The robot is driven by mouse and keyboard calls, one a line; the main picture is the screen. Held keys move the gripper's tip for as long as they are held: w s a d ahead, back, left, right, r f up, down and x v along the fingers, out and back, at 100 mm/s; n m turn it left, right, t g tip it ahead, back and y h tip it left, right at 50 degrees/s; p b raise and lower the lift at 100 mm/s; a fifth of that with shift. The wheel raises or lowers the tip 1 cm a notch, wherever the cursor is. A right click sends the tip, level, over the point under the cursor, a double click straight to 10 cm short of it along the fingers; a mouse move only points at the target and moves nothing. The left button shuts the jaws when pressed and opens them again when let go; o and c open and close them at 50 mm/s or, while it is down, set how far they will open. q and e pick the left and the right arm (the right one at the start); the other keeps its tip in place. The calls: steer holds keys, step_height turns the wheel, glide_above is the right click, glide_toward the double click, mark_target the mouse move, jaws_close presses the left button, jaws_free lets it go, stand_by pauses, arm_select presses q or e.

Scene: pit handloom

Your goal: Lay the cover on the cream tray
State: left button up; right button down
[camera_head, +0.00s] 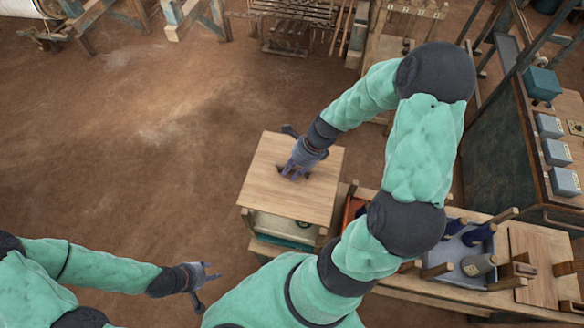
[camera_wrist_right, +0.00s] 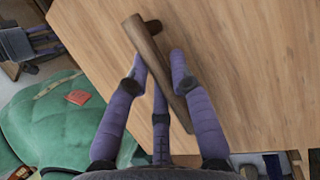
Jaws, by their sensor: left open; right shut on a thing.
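The cover, a flat light-wood board (camera_head: 265,165), is in the middle of the head view and fills much of the right wrist view (camera_wrist_right: 235,50). It has a dark wooden bar handle (camera_wrist_right: 150,50). My right gripper (camera_head: 294,172) is shut on this handle from above; its purple fingers (camera_wrist_right: 158,75) sit on both sides of the bar. Below the board's front edge a pale cream rim (camera_head: 285,228) shows, likely the cream tray, mostly hidden by the board. I cannot tell whether the board touches it. My left gripper (camera_head: 208,285) is open and empty, left of the board.
A dark cabinet (camera_head: 500,160) with several grey boxes stands further right. Brown floor lies open at the left.

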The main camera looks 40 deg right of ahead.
steer(key=shift+s+a+f, duration=0.1)
steer(key=shift+f, duration=0.15)
steer(key=shift+f+b, duration=0.7)
steer(key=shift+b, duration=0.3)
step_height(320, 180, down, 2)
steer(key=b, duration=0.2)
steer(key=shift+f+b, duration=0.25)
steer(key=shift+b, duration=0.1)
steer(key=shift+f+b, duration=0.65)
steer(key=shift+f, duration=0.4)
steer(key=c, duration=1)
jaws_free()
steer(key=v, duration=1.2)
